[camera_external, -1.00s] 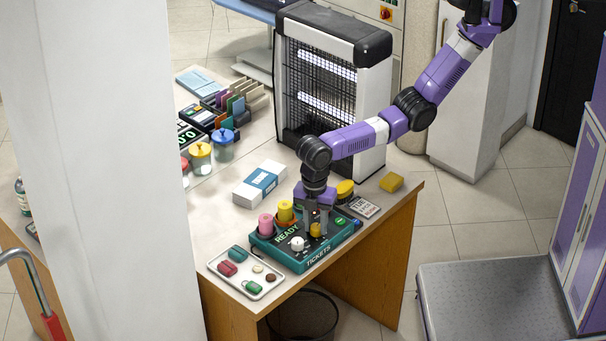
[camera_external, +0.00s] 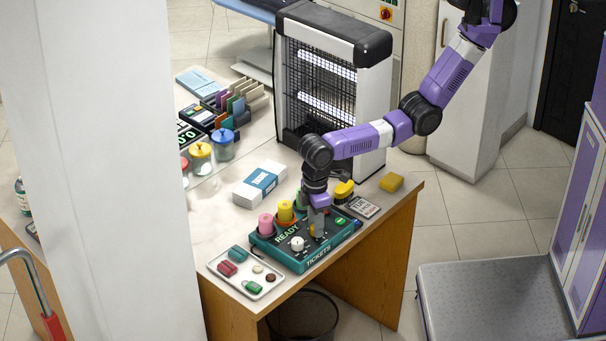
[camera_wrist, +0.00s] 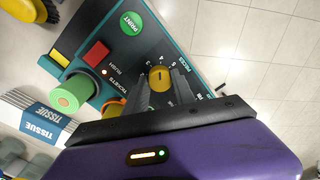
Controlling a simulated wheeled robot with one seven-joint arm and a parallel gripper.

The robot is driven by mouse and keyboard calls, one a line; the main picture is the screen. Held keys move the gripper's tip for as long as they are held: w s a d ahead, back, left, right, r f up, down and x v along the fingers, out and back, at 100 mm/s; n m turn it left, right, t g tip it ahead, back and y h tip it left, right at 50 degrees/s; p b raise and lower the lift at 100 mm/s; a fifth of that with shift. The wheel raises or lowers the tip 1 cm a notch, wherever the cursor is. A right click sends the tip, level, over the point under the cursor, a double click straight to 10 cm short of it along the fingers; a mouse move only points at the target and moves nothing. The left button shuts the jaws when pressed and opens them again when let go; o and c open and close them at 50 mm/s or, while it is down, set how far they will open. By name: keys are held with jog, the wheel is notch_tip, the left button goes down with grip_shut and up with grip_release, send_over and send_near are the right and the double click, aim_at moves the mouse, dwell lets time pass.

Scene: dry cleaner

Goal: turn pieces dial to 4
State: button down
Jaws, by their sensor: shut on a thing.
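The teal ticket machine (camera_external: 313,262) sits on the table in the outside view. Its yellow pieces dial (camera_wrist: 160,79) has a dark pointer line and printed numbers around it, beside the word PIECES, in the wrist view. The 4 seems to lie on its upper side; I cannot read the exact setting. My gripper (camera_wrist: 168,88) points down at the panel and is shut on the dial, one finger on each side. In the outside view my gripper (camera_external: 317,234) mostly hides the dial.
A white knob (camera_external: 297,243) stands left of my gripper. Pink (camera_external: 266,224) and yellow (camera_external: 286,211) spools stand behind it. A red button (camera_wrist: 96,52) and green PRINT button (camera_wrist: 130,24) share the panel. A tray (camera_external: 242,287) of small items lies at front left.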

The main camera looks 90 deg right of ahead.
jog(key=shift+m, duration=0.7)
jog(key=c, duration=1)
grip_release()
jog(key=shift+c, duration=0.2)
jog(key=shift+r, duration=0.1)
notch_tip(320, 180, up, 8)
jog(key=shift+d+f+b, duration=0.15)
jog(key=shift+b, duration=0.45)
jog(key=shift+w, duration=0.1)
